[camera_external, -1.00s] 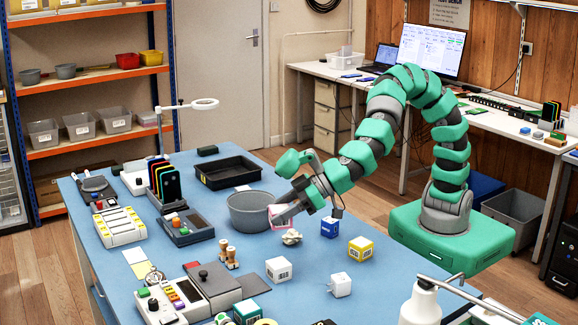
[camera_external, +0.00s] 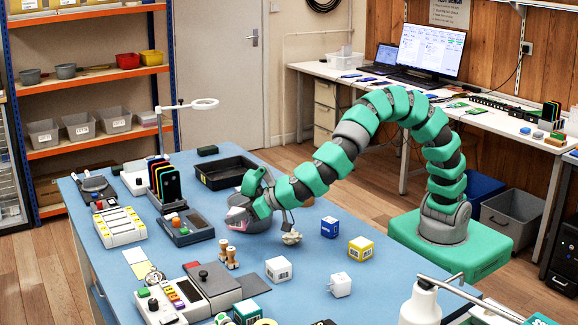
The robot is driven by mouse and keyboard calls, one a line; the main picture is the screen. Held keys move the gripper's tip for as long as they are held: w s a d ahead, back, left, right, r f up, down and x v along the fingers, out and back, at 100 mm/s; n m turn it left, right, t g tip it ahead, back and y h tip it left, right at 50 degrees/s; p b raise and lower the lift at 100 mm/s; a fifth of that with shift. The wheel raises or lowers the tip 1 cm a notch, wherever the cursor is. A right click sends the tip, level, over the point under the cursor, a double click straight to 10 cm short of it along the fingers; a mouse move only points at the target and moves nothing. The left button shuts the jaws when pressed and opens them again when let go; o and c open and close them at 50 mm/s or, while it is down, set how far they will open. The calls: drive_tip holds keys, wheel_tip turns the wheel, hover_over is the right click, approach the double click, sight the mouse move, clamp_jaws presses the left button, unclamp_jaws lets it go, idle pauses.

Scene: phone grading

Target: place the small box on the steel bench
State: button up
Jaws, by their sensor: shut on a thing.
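My gripper (camera_external: 240,217) is shut on a small pink and white box (camera_external: 237,225), partly hidden by the fingers. I cannot tell how high the box is above the surface. No plainly steel-topped bench can be made out. Other small boxes stand on the blue top: a blue one (camera_external: 329,227), a yellow one (camera_external: 361,248), and white ones (camera_external: 278,269) and (camera_external: 340,285).
A black tray (camera_external: 228,171) lies behind the bowl. Wooden stamps (camera_external: 228,257), a grey device (camera_external: 190,224) and a white device (camera_external: 120,226) stand to the left. A crumpled pale object (camera_external: 291,238) lies right of the bowl. The back right of the blue top is clear.

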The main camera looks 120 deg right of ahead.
sight(240, 250)
wheel_tip(240, 250, down, 8)
drive_tip(key=b, duration=0.3)
drive_tip(key=shift+r, duration=0.1)
drive_tip(key=o, duration=0.7)
